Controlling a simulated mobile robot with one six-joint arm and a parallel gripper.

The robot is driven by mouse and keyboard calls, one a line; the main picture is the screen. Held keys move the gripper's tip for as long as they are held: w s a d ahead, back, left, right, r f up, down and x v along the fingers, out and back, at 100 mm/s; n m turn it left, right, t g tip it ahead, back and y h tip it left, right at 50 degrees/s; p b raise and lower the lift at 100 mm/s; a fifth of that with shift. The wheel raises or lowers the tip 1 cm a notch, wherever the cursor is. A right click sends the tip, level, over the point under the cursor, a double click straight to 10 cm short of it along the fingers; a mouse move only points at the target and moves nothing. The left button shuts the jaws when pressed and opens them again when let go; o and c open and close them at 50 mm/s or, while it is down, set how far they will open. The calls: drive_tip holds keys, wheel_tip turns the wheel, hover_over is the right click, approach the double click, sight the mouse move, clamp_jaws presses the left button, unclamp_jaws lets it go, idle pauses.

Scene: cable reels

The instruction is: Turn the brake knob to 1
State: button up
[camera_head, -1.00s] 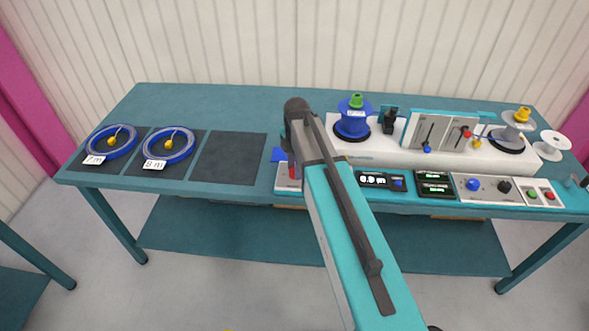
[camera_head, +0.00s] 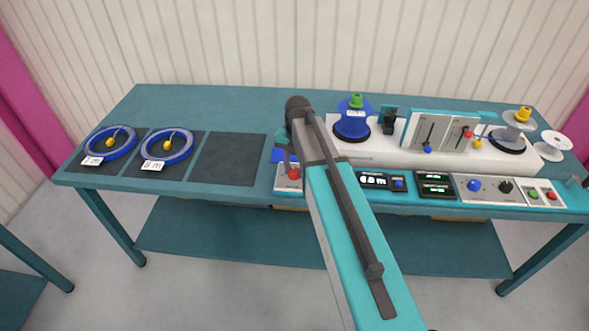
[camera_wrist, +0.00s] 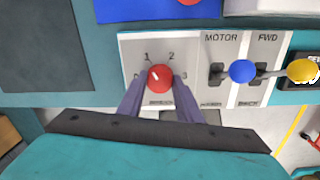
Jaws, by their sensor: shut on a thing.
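The brake knob (camera_wrist: 160,78) is red and round, on a grey panel (camera_wrist: 131,47) with dial marks; 1 and 2 are readable above it. Its white pointer line slants up and left, roughly toward the 1. My gripper (camera_wrist: 160,88) is shut on the knob, one finger on each side, and the fingers cover the lower dial marks. In the head view the red knob (camera_head: 293,174) shows at the table's front edge, just below my wrist.
Right of the knob are a blue-tipped lever (camera_wrist: 242,71) marked MOTOR and a yellow-tipped lever (camera_wrist: 302,70) by FWD. A blue surface (camera_wrist: 125,10) lies behind the panel. Two blue cable coils (camera_head: 110,143) lie on dark mats at the left; a third mat (camera_head: 228,160) is bare.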

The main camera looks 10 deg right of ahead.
sight(296, 171)
drive_tip(key=shift+a+n, duration=0.1)
drive_tip(key=shift+n, duration=0.2)
drive_tip(key=o, duration=1)
drive_tip(key=shift+o, duration=0.2)
drive_tip(key=shift+r, duration=0.2)
wheel_tip(296, 171, up, 14)
drive_tip(key=b, duration=0.3)
drive_tip(key=shift+s+d+f, duration=0.15)
drive_tip(key=shift+d+f, duration=0.1)
drive_tip(key=shift+d, duration=0.05)
drive_tip(key=shift+f, duration=0.1)
